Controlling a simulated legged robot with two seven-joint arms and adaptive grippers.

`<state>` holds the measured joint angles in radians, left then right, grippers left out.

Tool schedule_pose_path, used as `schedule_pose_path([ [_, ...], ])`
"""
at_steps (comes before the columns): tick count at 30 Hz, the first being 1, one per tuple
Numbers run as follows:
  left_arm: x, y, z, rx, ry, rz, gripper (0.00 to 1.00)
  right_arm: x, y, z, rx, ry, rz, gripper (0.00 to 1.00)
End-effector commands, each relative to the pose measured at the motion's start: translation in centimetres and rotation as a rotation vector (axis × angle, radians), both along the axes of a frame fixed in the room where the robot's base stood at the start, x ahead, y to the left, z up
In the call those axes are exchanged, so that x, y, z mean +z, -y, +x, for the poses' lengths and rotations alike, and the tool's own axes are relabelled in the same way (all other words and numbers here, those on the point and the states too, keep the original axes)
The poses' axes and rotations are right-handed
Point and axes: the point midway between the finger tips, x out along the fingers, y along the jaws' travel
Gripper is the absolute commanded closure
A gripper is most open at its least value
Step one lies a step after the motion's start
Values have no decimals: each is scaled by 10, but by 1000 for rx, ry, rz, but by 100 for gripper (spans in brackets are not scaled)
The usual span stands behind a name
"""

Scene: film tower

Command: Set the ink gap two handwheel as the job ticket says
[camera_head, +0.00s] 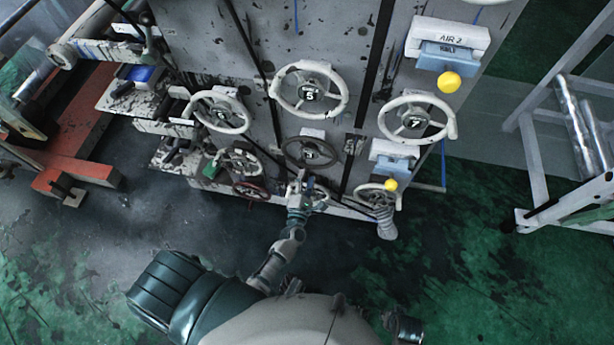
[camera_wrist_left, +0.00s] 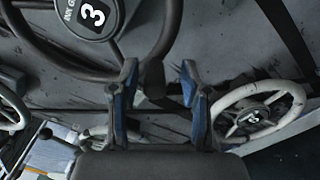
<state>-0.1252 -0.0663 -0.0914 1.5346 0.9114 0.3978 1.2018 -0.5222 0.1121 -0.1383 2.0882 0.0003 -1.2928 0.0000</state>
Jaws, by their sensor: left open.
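A dark handwheel marked 3 (camera_head: 310,152) sits low on the grey machine panel. It shows large at the upper left in the left wrist view (camera_wrist_left: 92,14), where part of the label reads "INK G". My left gripper (camera_head: 308,187) is below it at the panel, in front of a pale wheel it partly hides. In the left wrist view its blue-padded fingers (camera_wrist_left: 160,95) are apart with nothing between them. A pale handwheel (camera_wrist_left: 262,108) is right of the fingers; its number is unclear. I cannot pick out the ink gap two wheel, and I see no readable job ticket.
Handwheels 5 (camera_head: 309,90) and 7 (camera_head: 415,119) are higher on the panel. A red wheel (camera_head: 251,190) is lower left. Yellow knobs (camera_head: 447,82) stick out on the right. A grey ladder-like frame (camera_head: 545,150) stands at the right; the green floor is open nearby.

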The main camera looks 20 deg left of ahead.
Motion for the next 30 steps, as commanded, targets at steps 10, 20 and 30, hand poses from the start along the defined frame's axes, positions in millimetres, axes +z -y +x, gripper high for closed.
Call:
schedule_pose_path([
  [10,-3,17,-73,-2,-7,0,54,1,1,0,-1,1,-1,60],
  [20,-3,24,-104,0,-7,-3,54,1,1,1,-2,1,0,60],
  [30,-3,25,-104,-1,-6,-2,54,1,1,1,-2,1,0,60],
])
